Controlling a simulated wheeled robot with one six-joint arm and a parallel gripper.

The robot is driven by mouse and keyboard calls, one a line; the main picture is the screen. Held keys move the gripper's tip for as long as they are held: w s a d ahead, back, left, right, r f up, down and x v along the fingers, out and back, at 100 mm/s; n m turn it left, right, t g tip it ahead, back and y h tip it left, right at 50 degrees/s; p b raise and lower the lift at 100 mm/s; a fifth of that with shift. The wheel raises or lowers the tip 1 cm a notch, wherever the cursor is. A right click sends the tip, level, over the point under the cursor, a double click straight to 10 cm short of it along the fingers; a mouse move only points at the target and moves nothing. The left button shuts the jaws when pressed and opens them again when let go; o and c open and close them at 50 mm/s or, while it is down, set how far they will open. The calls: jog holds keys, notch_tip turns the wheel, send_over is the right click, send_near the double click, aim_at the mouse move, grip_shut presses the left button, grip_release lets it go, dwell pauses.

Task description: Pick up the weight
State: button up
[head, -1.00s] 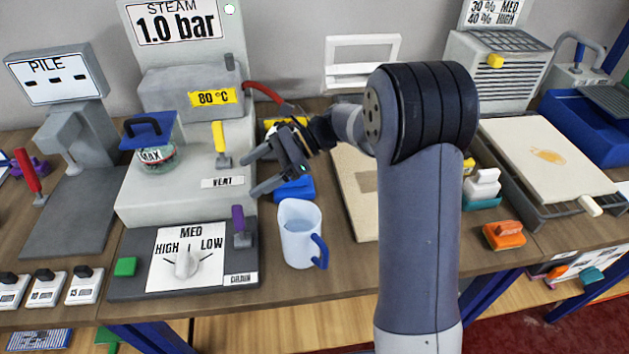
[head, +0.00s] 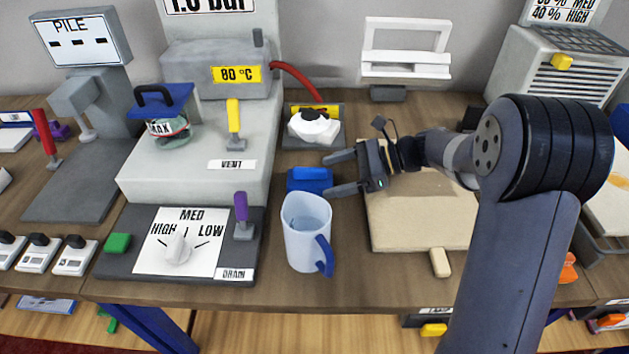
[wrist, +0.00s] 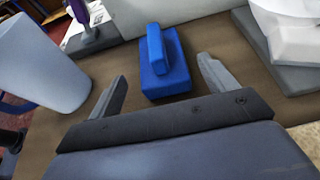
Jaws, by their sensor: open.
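A blue block with a raised grip bar (head: 310,180) lies on the wooden table, between the grey-white steam unit and the board. Nothing on it is labelled, so I cannot tell for sure that it is the weight. My gripper (head: 330,175) is open and empty, with its fingers pointing left towards the blue block. In the wrist view the blue block (wrist: 165,62) lies ahead, between and beyond the two fingertips (wrist: 162,68). It does not appear to be gripped. Several small white blocks with black knobs (head: 40,252) stand at the table's front left.
A pale mug (head: 303,240) with a blue handle stands just in front of the block. A white, dark-topped object (head: 315,126) on a grey base stands behind it. The steam unit (head: 190,180) walls off the left. A beige board (head: 420,225) lies right, under my arm.

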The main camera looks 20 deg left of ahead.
aim_at(310, 178)
jog(key=x, duration=0.6)
jog(key=shift+w+r, duration=0.1)
jog(key=shift+r, duration=0.15)
grip_shut()
jog(key=shift+r, duration=0.15)
dwell(0.8)
